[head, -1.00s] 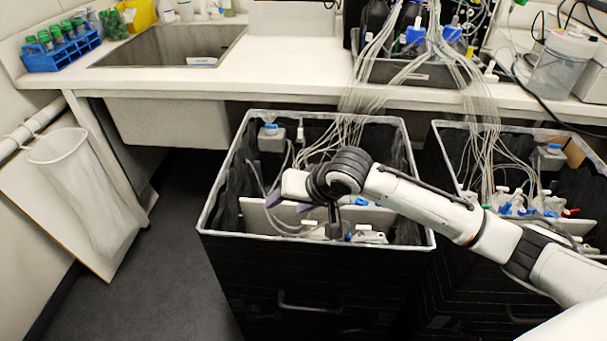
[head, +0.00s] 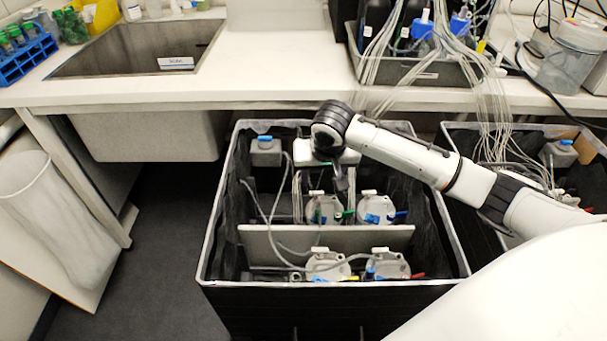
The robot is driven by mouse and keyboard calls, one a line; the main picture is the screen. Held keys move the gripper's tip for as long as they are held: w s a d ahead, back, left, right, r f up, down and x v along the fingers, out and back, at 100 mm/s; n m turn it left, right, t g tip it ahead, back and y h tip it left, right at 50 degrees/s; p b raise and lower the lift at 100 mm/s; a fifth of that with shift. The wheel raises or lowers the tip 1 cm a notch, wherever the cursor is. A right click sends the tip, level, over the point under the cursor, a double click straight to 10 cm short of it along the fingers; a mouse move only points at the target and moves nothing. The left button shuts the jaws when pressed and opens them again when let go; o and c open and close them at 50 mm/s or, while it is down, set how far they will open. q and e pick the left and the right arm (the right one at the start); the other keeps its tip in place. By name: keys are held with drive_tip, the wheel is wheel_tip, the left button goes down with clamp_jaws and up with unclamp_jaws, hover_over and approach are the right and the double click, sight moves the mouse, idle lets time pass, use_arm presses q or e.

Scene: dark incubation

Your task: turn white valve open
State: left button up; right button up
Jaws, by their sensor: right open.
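In the head view, my right gripper (head: 338,180) hangs inside the near dark box (head: 270,303), above the lids at its far side. Its jaws are open, but the fingers are small and partly hidden by the wrist. Round pale grey lids, such as the far right one (head: 378,208) and the near left one (head: 328,266), carry small coloured valves. Blue, green and red handles show, along with small white pieces on the lids. I cannot tell which of these is the white valve. The far left lid (head: 318,212) is partly behind my gripper. My left gripper is not in view.
A grey divider (head: 260,238) crosses the box between the lid rows. Loose tubes (head: 268,215) hang inside. A second box is at the right. The white bench (head: 280,88) runs behind.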

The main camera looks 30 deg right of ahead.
sight(316, 192)
drive_tip(key=shift+w+f, duration=0.35)
drive_tip(key=shift+w, duration=0.15)
drive_tip(key=x, duration=0.4)
drive_tip(key=b+x, duration=0.1)
drive_tip(key=x, duration=0.2)
drive_tip(key=shift+s+d+f, duration=0.1)
drive_tip(key=shift+f, duration=0.3)
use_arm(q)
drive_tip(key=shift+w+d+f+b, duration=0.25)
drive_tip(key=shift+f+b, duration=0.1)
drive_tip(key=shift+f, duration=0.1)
use_arm(e)
drive_tip(key=shift+x, duration=0.8)
drive_tip(key=shift+c, duration=0.4)
